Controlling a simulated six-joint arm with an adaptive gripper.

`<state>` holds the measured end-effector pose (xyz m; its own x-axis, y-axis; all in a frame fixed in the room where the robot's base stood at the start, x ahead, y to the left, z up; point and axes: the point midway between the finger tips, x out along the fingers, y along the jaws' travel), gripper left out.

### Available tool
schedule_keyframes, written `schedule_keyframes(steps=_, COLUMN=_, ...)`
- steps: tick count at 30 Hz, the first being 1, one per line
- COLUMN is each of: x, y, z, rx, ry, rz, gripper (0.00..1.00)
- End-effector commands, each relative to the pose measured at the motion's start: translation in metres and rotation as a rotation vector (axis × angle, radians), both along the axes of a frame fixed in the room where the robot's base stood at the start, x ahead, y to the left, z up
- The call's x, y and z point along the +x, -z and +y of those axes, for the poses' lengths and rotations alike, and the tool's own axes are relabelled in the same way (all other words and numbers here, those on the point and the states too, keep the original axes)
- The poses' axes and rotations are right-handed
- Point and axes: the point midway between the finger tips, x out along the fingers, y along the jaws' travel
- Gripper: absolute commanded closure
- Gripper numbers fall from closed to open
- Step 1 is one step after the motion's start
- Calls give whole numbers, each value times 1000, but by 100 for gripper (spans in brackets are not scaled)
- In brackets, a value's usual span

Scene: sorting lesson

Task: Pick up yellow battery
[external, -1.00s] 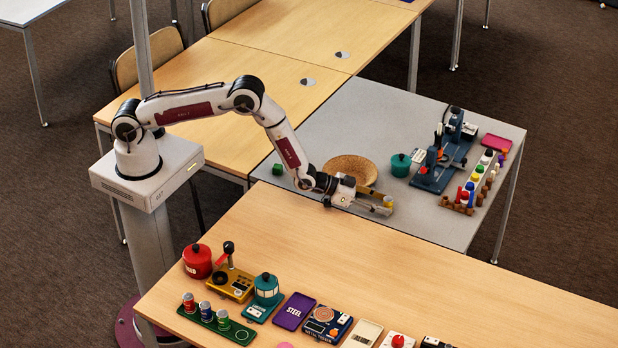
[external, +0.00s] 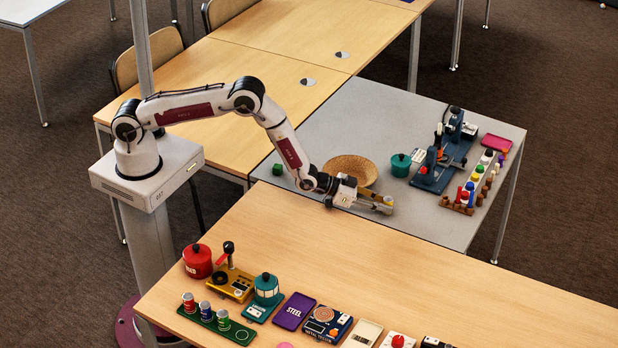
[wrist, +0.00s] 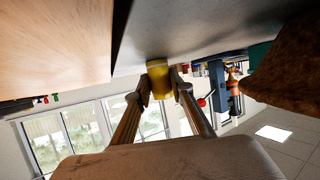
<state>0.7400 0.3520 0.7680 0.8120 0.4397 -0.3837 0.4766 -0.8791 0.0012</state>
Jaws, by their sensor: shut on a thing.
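The yellow battery (wrist: 159,78) is a small yellow cylinder with a paler band, between my fingertips in the wrist view. My gripper (wrist: 158,88) is shut on it. In the external view my gripper (external: 385,205) is low over the grey table, near its front edge, with the battery (external: 388,201) showing small at its tips. I cannot tell for sure whether the battery still touches the table.
A teal pot (external: 401,165), a blue machine (external: 437,172) and a rack of coloured pegs (external: 470,197) stand to the right. The wooden table (external: 330,250) in front has free room.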

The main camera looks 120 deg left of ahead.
Motion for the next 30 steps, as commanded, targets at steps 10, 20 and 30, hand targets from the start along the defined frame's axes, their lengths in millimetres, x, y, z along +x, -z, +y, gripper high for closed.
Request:
schedule_keyframes(steps=10, x=1, y=-5, z=0, rx=1, ry=0, rz=-2, gripper=100)
schedule_keyframes(steps=20, x=1, y=-33, z=0, rx=2, ry=0, rz=-4, gripper=100)
schedule_keyframes(steps=30, x=1, y=-75, z=0, rx=1, ry=0, rz=-4, gripper=100)
